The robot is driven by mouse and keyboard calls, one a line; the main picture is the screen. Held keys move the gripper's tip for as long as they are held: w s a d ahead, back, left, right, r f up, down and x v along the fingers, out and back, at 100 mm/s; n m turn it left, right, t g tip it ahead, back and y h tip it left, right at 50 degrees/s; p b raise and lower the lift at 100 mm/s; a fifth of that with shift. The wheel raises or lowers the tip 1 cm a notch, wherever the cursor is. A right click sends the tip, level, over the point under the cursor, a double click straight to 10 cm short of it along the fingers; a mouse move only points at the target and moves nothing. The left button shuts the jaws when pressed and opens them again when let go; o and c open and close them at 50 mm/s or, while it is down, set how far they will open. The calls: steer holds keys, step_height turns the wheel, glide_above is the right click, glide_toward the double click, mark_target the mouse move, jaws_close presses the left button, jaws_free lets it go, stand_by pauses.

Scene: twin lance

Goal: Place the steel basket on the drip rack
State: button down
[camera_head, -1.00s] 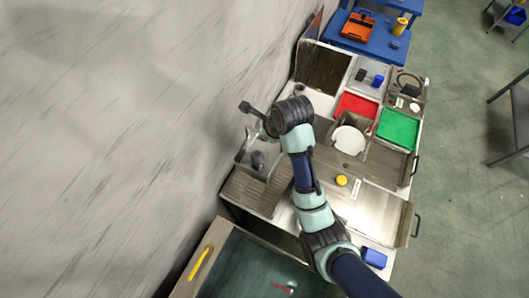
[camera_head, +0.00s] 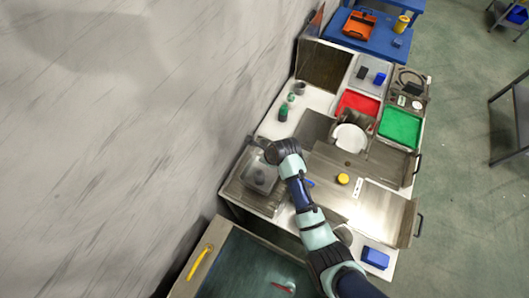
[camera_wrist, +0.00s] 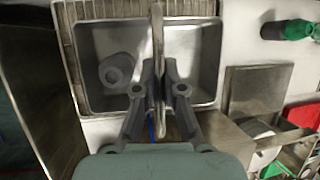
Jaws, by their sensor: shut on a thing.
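The steel basket (camera_head: 262,182) is a grey open box, over the slatted drip rack (camera_head: 236,195) at the left end of the bench. In the wrist view the basket (camera_wrist: 110,42) has a grey round part (camera_wrist: 116,68) inside and a handle (camera_wrist: 157,30) across its middle. My gripper (camera_wrist: 158,92) is shut on this handle. The rack's slats (camera_wrist: 67,35) show beside and beyond the basket's rim. I cannot tell whether the basket's underside touches the rack. In the head view my wrist hides the gripper's fingers.
Green bottles (camera_head: 283,112) stand on the white counter farther along the wall. A yellow round thing (camera_head: 343,178) and a blue box (camera_head: 374,258) lie on the bench right of my arm. Red (camera_head: 358,105) and green (camera_head: 400,127) trays are farther off.

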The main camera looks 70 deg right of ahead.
steer(key=shift+d+f, duration=0.1)
steer(key=shift+f, duration=0.3)
steer(key=c, duration=1.3)
jaws_free()
steer(key=p+v, duration=0.2)
steer(key=v, duration=1)
steer(key=shift+w, duration=0.15)
